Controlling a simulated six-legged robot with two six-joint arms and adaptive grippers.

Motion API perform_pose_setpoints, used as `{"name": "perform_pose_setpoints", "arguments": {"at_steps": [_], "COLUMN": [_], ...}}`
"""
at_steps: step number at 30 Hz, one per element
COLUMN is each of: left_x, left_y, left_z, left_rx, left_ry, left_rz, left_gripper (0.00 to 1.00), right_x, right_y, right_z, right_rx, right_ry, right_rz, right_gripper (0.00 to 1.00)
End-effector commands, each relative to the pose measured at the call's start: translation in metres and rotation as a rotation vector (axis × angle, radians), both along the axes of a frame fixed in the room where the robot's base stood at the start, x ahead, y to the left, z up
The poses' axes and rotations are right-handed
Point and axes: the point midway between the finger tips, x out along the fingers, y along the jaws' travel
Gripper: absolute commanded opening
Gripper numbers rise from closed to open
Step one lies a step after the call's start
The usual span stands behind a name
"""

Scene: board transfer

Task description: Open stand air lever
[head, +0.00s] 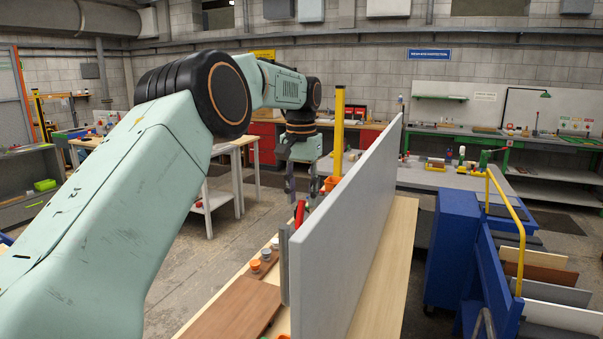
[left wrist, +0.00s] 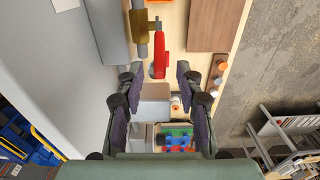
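The red lever (head: 299,213) stands beside the large grey board (head: 345,235) on the wooden bench. In the left wrist view, the red lever (left wrist: 163,58) sits at a brass-coloured valve (left wrist: 139,30), next to a grey part (left wrist: 113,32), apparently of the stand. My left gripper (head: 303,187) points down over the bench near the lever. In the left wrist view its fingers (left wrist: 158,74) are spread, with the lever's rounded end near the gap between the tips. I cannot tell whether they touch it. My right gripper is out of view.
A brown panel (head: 236,309) and orange-capped small items (head: 255,266) lie on the bench. A yellow post (head: 339,130) rises behind the board. A blue cart (head: 452,250) with panels stands at right.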

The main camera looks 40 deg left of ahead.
Motion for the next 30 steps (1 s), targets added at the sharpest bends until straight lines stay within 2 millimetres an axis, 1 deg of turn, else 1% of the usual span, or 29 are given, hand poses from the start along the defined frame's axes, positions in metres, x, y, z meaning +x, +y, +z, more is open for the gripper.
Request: {"name": "perform_pose_setpoints", "arguments": {"at_steps": [1, 6, 12, 16, 24, 30], "left_x": [0.001, 0.000, -0.001, -0.002, -0.002, -0.002], "left_y": [0.000, 0.000, 0.000, -0.001, 0.000, 0.000], "left_z": [0.012, 0.043, 0.059, 0.064, 0.064, 0.064], "left_rx": [0.002, 0.002, 0.000, 0.000, 0.000, 0.000], "left_ry": [-0.005, -0.004, -0.002, 0.000, 0.000, 0.000], "left_rz": [0.000, 0.000, 0.000, -0.001, -0.001, -0.001], "left_gripper": [0.36, 0.36, 0.36, 0.36, 0.36, 0.19], "right_x": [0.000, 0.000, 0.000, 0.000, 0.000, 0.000], "right_y": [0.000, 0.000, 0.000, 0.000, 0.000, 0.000], "right_z": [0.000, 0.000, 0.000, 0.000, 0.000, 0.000], "right_rx": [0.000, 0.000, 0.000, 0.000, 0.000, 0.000], "right_ry": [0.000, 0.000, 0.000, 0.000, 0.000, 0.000], "right_rz": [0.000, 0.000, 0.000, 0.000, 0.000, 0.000], "right_gripper": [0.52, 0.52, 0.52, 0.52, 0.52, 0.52]}}
